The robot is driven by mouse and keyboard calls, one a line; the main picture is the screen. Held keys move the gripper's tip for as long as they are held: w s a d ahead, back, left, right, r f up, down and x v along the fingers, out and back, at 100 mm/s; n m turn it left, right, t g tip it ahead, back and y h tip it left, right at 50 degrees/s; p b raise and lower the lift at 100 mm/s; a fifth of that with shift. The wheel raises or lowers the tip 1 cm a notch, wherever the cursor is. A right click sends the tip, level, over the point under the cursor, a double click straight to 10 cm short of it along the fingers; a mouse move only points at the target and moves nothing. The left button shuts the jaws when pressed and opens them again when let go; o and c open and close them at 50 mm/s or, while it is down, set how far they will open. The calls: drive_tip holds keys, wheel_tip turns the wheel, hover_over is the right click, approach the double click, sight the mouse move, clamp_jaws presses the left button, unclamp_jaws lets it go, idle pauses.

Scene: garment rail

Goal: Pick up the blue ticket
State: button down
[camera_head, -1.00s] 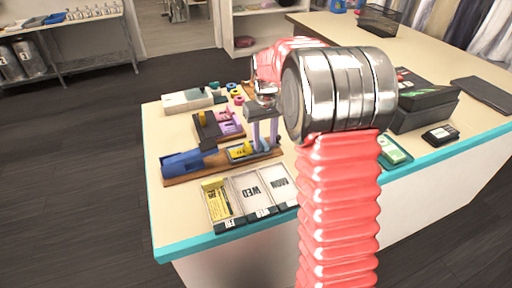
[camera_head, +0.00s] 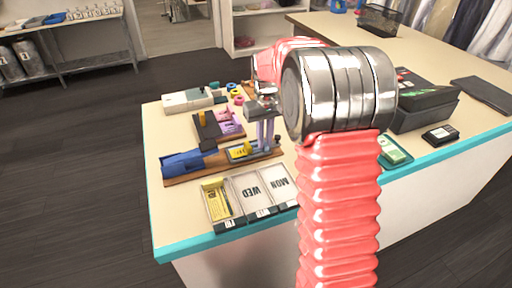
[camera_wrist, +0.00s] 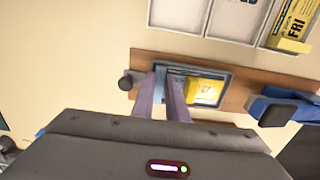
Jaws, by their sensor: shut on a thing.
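My gripper (camera_head: 266,146) is over the dark-rimmed tray (camera_head: 257,152) on the wooden board, near the tray's right end. In the wrist view my two purple-grey fingers (camera_wrist: 160,82) are close together, with the blue ticket (camera_wrist: 160,84) as a thin blue strip between them. Most of the ticket is hidden by the fingers. I cannot tell whether it still touches the tray. In the head view the ticket cannot be made out.
A blue device (camera_head: 188,161) stands on the board's left end. Card bins marked WED (camera_head: 252,192) and MON (camera_head: 279,183) lie in front, beside a bin with yellow cards (camera_head: 217,200). A purple-and-dark device (camera_head: 222,127) stands behind. A black box (camera_head: 425,105) is at right.

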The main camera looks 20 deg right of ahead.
wheel_tip(320, 180, up, 10)
idle(0.8)
drive_tip(key=shift+r, duration=0.2)
idle(0.4)
wheel_tip(320, 180, up, 5)
drive_tip(key=shift+f, duration=0.2)
idle(0.8)
drive_tip(key=shift+s, duration=0.1)
